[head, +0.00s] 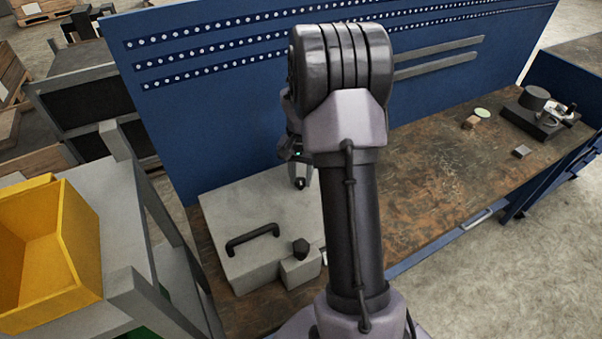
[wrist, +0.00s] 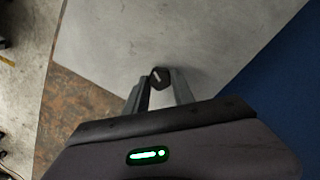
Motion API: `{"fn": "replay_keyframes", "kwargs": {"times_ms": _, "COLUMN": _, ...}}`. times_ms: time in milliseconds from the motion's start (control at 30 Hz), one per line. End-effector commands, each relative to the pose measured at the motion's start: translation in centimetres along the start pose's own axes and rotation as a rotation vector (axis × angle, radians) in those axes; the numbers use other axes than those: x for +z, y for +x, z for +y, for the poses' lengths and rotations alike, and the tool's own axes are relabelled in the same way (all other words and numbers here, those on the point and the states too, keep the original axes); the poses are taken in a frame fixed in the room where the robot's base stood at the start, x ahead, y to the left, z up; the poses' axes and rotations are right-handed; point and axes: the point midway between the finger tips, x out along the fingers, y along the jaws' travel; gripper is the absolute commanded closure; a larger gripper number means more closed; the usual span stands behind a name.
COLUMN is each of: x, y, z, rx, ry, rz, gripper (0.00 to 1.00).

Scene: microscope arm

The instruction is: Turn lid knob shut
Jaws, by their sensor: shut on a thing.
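A light grey case (head: 262,205) stands on the left part of the workbench with its lid down. A small dark knob (wrist: 158,75) with a pale line on its top stands on the grey lid. My gripper (wrist: 160,88) is over the lid, its two fingers closed on this knob from either side. In the head view my gripper (head: 301,181) is at the lid's far right part, partly hidden by my arm. A black handle (head: 252,238) lies toward the lid's front. A second dark faceted knob (head: 301,247) sits on a grey block at the case's front right.
A blue perforated back panel (head: 230,120) rises close behind the case. A yellow bin (head: 82,248) is on a grey rack at the left. The brown bench top (head: 430,185) is mostly clear to the right. A dark device (head: 535,110) and small blocks are at the far right.

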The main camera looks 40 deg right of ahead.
Motion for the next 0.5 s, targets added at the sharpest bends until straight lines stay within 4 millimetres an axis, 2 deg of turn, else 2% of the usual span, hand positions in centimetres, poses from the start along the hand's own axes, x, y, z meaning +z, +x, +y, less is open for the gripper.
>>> {"fn": "replay_keyframes", "kwargs": {"times_ms": 500, "x": -0.05, "y": -0.16, "z": -0.07, "rx": 0.0, "ry": -0.383, "rz": 0.002, "gripper": 1.0}}
